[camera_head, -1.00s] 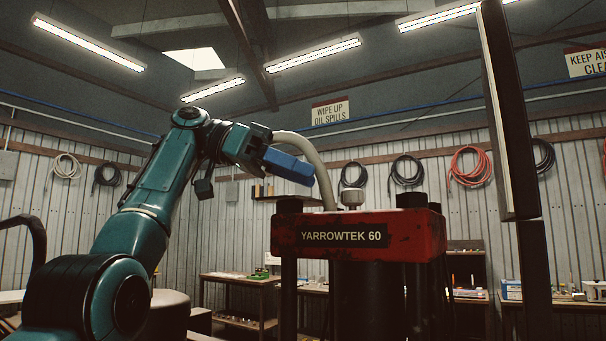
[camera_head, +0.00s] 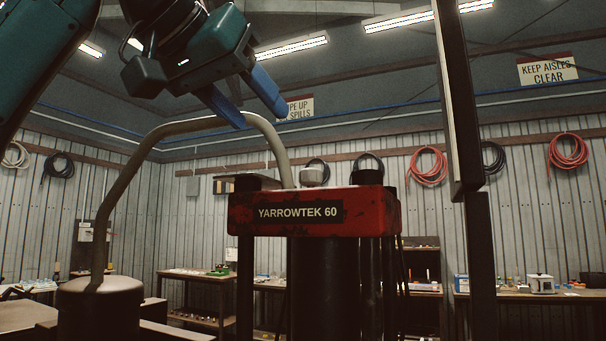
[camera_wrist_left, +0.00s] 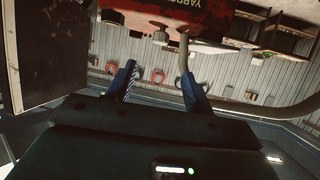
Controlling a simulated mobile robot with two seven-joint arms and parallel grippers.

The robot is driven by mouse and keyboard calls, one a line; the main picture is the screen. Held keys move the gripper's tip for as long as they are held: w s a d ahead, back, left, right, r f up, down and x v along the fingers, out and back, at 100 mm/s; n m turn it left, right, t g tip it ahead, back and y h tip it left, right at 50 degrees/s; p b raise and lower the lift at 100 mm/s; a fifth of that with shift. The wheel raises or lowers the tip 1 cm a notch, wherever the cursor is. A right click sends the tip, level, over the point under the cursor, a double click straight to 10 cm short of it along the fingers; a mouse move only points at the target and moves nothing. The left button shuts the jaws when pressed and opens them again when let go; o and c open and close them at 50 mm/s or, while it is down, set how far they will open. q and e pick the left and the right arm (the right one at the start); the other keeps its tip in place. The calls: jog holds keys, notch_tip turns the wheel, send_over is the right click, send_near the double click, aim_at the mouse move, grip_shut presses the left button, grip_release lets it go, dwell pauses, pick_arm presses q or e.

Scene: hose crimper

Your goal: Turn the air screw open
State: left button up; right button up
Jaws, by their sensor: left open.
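The press head, a red block (camera_head: 385,212) marked YARROWTEK 60, stands in the middle of the head view. A short pale round cap (camera_head: 311,175) sits on its top and may be the air screw. A dark cylindrical fitting (camera_head: 367,177) stands to its right. My left gripper (camera_head: 260,116) is open and empty, its blue fingers apart, above and left of the cap. In the left wrist view the picture is upside down; the cap (camera_wrist_left: 160,37) shows beyond the open fingers (camera_wrist_left: 157,76). My right gripper is not in view.
A thick beige hose (camera_head: 205,125) arches from a round canister (camera_head: 100,300) to the press top, passing close under my left fingers. Benches line the back wall. The space above the cap is clear.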

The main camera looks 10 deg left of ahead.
aim_at(302, 171)
pick_arm(q)
jog(key=p+x, duration=0.1)
jog(key=x, duration=0.3)
jog(key=p+x, duration=0.1)
jog(key=x, duration=0.8)
jog(key=shift+w+f+p, duration=0.15)
jog(key=shift+f+p, duration=0.2)
jog(key=shift+p, duration=0.05)
jog(key=c, duration=1)
jog(key=shift+o, duration=0.2)
jog(key=m+g+h, duration=0.2)
jog(key=m+h, duration=0.1)
jog(key=shift+w+a+h, duration=0.15)
jog(key=shift+a+h, duration=0.05)
jog(key=shift+h, duration=0.1)
jog(key=shift+w+a+m+g+h, duration=0.1)
jog(key=shift+m+g+h, duration=0.65)
jog(key=shift+m, duration=0.25)
jog(key=shift+w+a+m+g+h, duration=0.1)
jog(key=shift+m+g+h, duration=0.65)
jog(key=shift+m, duration=0.25)
jog(key=shift+g, duration=0.3)
